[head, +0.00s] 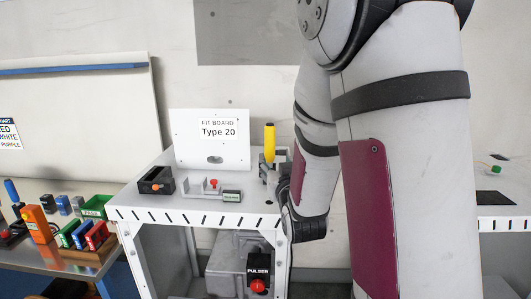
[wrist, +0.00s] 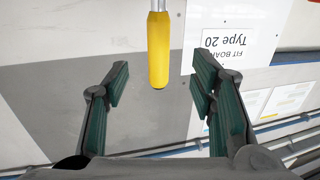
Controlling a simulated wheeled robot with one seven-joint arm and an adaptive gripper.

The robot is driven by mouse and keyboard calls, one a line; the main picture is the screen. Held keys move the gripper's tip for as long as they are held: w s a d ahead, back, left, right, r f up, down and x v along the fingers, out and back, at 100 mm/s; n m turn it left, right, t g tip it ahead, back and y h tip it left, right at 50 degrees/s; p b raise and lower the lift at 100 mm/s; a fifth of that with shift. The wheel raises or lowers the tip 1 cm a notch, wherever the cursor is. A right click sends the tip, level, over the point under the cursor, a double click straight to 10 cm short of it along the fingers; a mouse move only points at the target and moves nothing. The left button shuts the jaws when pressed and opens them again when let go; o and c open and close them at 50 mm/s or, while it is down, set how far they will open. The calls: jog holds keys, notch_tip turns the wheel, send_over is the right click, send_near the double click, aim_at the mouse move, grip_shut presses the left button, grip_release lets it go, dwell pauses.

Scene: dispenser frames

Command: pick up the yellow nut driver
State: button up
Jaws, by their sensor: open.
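The yellow nut driver (head: 269,142) stands upright, handle up, at the right end of the white perforated bench in the head view. Its lower part is hidden by a grey holder or by my gripper; I cannot tell which. In the wrist view the yellow handle (wrist: 159,50) and part of a metal shaft show at top centre. My gripper (wrist: 160,82) is open, its two green-padded fingers apart on either side of the handle's line. The handle's end lies between the fingertips, touching neither. In the head view my arm covers much of the gripper.
A black box (head: 156,181) and a grey fixture with a red knob (head: 213,184) sit left of the driver. A left table holds several coloured blocks. A red PULSER button (head: 258,286) is below.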

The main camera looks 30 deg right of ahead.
aim_at(271, 150)
jog(key=b+x, duration=0.3)
jog(key=x, duration=0.2)
jog(key=shift+w+d, duration=0.2)
jog(key=shift+w, duration=0.1)
jog(key=shift+p+x, duration=0.55)
jog(key=shift+x, duration=2.25)
grip_shut()
